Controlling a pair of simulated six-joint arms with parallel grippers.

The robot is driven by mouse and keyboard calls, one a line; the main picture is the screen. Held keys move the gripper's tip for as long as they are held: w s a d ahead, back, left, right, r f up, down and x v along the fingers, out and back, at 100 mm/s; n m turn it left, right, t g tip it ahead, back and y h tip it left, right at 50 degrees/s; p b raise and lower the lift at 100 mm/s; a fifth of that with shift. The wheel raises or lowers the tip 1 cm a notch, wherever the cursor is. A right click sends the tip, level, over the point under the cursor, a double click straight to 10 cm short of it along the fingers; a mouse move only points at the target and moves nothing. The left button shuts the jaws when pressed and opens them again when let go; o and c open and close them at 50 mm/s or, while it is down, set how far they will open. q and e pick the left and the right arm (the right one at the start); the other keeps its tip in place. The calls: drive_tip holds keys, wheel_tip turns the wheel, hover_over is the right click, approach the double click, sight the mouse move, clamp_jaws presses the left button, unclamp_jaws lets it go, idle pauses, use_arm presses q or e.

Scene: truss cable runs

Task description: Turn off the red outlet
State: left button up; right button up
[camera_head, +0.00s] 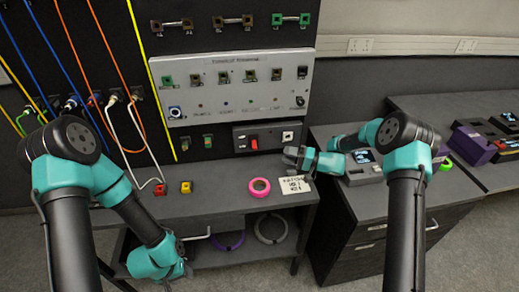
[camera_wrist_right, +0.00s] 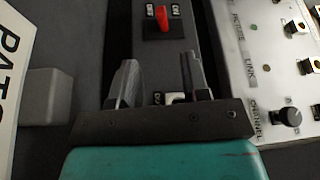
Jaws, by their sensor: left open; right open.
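A red switch (camera_head: 254,143) sits on the front of a dark box (camera_head: 240,132) below the white panel. In the right wrist view the red switch (camera_wrist_right: 162,18) is a lever on a black plate between two small labels, of which one seems to read ON. My right gripper (camera_head: 294,155) is open and empty, just right of the box. In the right wrist view its fingers (camera_wrist_right: 158,75) point toward the box, with the switch beyond them, apart from both. A white socket (camera_head: 287,136) is on the same box. My left gripper (camera_head: 187,266) is low, in front of the bench.
A red block (camera_head: 160,190) with a white cable, a yellow block (camera_head: 186,187), a pink ring (camera_head: 259,187) and a paper note (camera_head: 294,185) lie on the bench. The white panel (camera_head: 237,89) carries several sockets and a knob. Bench space between the yellow block and ring is clear.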

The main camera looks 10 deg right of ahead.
sight(254, 145)
idle(0.4)
drive_tip(key=x, duration=1.2)
drive_tip(key=shift+r, duration=0.1)
clamp_jaws()
